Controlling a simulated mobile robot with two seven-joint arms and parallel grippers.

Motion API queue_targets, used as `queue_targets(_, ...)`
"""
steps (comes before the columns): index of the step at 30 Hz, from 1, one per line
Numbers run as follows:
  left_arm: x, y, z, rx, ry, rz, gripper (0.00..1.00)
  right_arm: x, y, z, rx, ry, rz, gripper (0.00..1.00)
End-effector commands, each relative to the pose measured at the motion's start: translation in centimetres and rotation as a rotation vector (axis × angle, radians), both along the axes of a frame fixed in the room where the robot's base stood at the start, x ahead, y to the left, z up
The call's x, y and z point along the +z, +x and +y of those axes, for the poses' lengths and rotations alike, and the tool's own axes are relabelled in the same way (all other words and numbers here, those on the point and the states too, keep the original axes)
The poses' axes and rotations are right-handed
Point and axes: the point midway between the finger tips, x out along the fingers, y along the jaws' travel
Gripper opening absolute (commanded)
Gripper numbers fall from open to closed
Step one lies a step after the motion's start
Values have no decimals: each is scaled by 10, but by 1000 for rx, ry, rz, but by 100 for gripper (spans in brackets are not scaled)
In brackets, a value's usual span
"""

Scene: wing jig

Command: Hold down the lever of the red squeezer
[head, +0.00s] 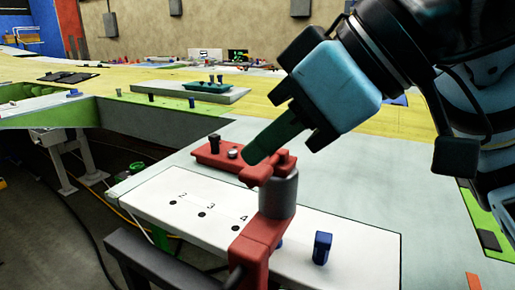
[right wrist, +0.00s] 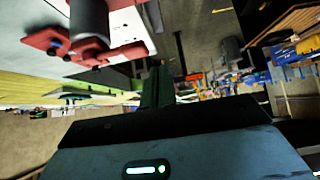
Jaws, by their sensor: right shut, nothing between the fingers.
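The red squeezer (head: 262,228) stands at the edge of the white numbered panel, with a grey cylinder (head: 278,192) and a red lever (head: 268,170) on top. In the right wrist view the squeezer's red part (right wrist: 125,52) and grey cylinder (right wrist: 89,18) show upside down at the upper left. My right gripper (head: 252,155) is shut and empty, its dark green fingers pointing down-left. Their tips overlap the lever's far side in the head view; I cannot tell whether they touch it. The fingers (right wrist: 156,86) also show in the right wrist view, beside the squeezer. My left gripper is not in view.
A red plate (head: 205,150) with a dark blue knob and a silver button lies just behind the squeezer. The white panel (head: 345,258) carries a blue peg (head: 322,248). A green block (head: 205,87) with pegs stands farther back.

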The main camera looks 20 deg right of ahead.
Motion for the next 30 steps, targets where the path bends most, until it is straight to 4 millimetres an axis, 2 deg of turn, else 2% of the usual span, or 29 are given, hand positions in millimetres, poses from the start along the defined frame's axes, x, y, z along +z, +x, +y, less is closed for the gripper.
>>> queue_targets(6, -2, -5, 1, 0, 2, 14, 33, 28, -29, -14, -1, 2, -2, 0)
queue_targets(12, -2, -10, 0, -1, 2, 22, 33, 44, -45, -22, -1, 2, 0, 0)
queue_targets(30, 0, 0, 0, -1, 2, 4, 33, 49, -50, -25, -1, 3, -1, 0)
